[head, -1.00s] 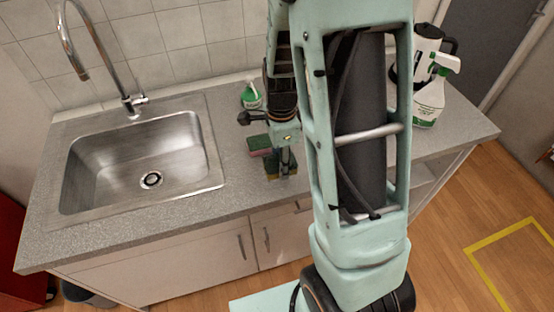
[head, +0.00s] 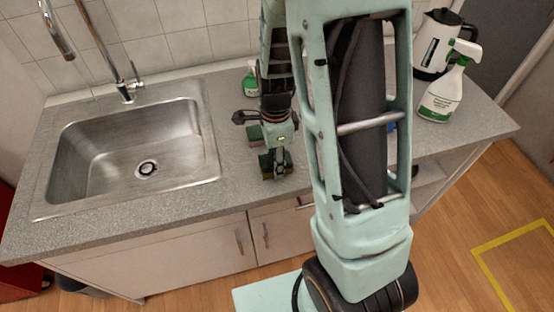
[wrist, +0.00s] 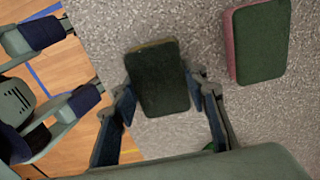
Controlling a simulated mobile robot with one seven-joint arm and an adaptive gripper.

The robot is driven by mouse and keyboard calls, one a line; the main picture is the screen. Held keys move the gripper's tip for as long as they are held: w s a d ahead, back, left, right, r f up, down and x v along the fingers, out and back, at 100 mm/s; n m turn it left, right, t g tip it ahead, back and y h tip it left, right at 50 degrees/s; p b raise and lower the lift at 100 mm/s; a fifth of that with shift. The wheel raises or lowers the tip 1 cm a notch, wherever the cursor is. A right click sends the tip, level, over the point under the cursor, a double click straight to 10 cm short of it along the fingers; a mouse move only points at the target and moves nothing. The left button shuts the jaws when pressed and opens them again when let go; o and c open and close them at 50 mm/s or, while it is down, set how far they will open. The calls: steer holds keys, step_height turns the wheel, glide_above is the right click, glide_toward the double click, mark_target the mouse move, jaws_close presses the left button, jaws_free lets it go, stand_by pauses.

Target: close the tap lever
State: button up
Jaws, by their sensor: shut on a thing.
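The chrome tap (head: 98,38) stands behind the steel sink (head: 202,160) at the left of the counter. Its small lever (head: 135,83) is at the right of the tap's base; its exact setting is too small to tell. My gripper (head: 276,166) is over the counter, right of the sink and well apart from the tap. In the wrist view my gripper (wrist: 162,92) is shut on a dark green sponge (wrist: 160,80), one finger on each side. The tap is not in the wrist view.
A second sponge, pink and green (wrist: 262,42), lies beside the held one. A small green-and-white bottle (head: 250,84) stands behind my gripper. A spray bottle (head: 442,95) and a kettle (head: 432,50) stand at the counter's right end. Bare counter lies between sink and gripper.

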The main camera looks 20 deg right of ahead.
steer(key=shift+f, duration=0.2)
steer(key=o, duration=1)
steer(key=shift+r+b, duration=0.1)
steer(key=shift+b, duration=0.2)
